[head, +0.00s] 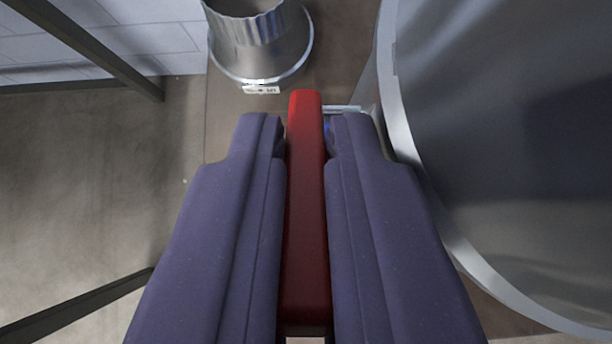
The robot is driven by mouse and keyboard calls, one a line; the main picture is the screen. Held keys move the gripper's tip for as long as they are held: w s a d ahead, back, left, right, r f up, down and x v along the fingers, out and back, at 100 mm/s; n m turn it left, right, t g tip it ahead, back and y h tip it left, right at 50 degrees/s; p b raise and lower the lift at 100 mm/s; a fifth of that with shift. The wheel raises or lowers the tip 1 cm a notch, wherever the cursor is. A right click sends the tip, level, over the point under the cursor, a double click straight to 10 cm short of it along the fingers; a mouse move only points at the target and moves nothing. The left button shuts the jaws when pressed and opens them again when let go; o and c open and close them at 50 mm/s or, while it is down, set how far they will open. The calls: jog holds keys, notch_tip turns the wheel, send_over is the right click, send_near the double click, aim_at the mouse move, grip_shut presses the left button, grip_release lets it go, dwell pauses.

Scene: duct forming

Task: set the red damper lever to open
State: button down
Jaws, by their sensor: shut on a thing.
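The red damper lever (306,215) is a long red bar that runs up the middle of the head view. My gripper (306,140) has two purple-grey fingers, one on each side of the lever, and is shut on it. The lever's far end reaches a little past the fingertips. Its near end shows between the fingers close to the bottom edge. The lever's pivot and any open or shut marks cannot be made out.
A large round metal duct (510,130) fills the right side, close to my right finger. A smaller metal duct collar (258,45) with a crimped edge and a small white label (261,89) stands at the top on a brown surface. Dark frame bars cross the left side above a bare floor (90,190).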

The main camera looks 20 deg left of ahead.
jog(key=c, duration=1.4)
grip_release()
jog(key=shift+c, duration=0.2)
jog(key=shift+r, duration=0.1)
jog(key=v, duration=0.7)
jog(key=shift+s+r, duration=0.2)
jog(key=shift+s, duration=0.1)
